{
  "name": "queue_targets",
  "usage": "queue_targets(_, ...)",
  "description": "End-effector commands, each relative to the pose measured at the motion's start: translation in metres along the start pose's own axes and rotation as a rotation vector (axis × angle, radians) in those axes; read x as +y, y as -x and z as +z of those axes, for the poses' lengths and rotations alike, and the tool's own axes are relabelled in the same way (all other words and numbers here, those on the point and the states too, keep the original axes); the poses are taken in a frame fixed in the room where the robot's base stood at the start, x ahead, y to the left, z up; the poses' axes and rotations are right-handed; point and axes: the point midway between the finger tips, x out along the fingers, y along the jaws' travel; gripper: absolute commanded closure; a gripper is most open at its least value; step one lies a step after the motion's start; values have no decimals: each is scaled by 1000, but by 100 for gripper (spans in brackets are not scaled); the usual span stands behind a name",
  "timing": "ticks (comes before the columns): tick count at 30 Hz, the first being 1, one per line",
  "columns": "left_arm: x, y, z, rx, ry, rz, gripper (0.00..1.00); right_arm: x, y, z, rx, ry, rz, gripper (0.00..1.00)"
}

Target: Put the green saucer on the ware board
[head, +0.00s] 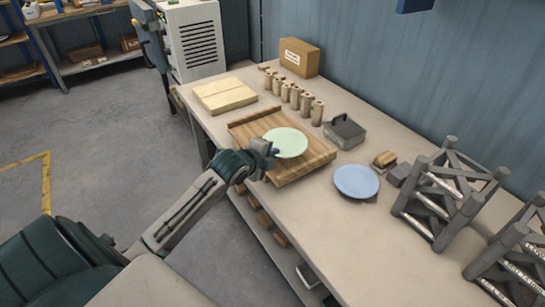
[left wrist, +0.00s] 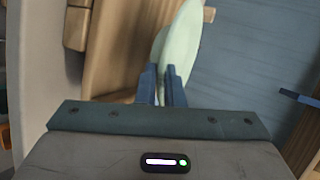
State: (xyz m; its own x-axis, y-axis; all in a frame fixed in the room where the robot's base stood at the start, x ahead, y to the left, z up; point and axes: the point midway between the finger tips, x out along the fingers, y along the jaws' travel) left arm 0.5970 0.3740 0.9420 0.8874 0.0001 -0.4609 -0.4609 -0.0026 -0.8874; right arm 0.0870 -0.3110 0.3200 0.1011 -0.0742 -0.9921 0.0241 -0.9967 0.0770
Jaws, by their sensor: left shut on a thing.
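The pale green saucer (head: 288,142) is over the wooden ware board (head: 296,172) in the head view. My left gripper (head: 272,152) is shut on the saucer's near-left rim. In the left wrist view the saucer (left wrist: 180,50) shows edge-on between the fingers (left wrist: 163,85). The saucer looks roughly level; I cannot tell whether it touches the board. The board, with a raised strip along its far-left side, lies on the bench and is otherwise bare. My right gripper is not in view.
A blue plate (head: 357,181) lies right of the board. Dark racks (head: 440,195) stand further right.

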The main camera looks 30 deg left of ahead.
Motion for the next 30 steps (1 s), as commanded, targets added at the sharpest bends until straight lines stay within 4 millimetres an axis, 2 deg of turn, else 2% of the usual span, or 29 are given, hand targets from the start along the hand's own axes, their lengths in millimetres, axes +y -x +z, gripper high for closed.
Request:
queue_targets(5, -7, -13, 8, -1, 1, -2, 100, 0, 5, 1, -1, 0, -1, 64)
queue_targets(9, 15, -22, 6, 1, 3, 3, 100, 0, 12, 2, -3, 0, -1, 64)
queue_targets(12, 24, -27, 7, 1, 0, 0, 100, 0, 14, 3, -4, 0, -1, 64)
queue_targets(23, 28, -29, 7, 0, -1, -2, 100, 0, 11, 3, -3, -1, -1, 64)
queue_targets(25, 29, -29, 7, 0, -1, -1, 84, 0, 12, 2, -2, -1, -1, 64)
queue_targets(30, 29, -29, 7, 0, -1, -1, 83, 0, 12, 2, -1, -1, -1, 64)
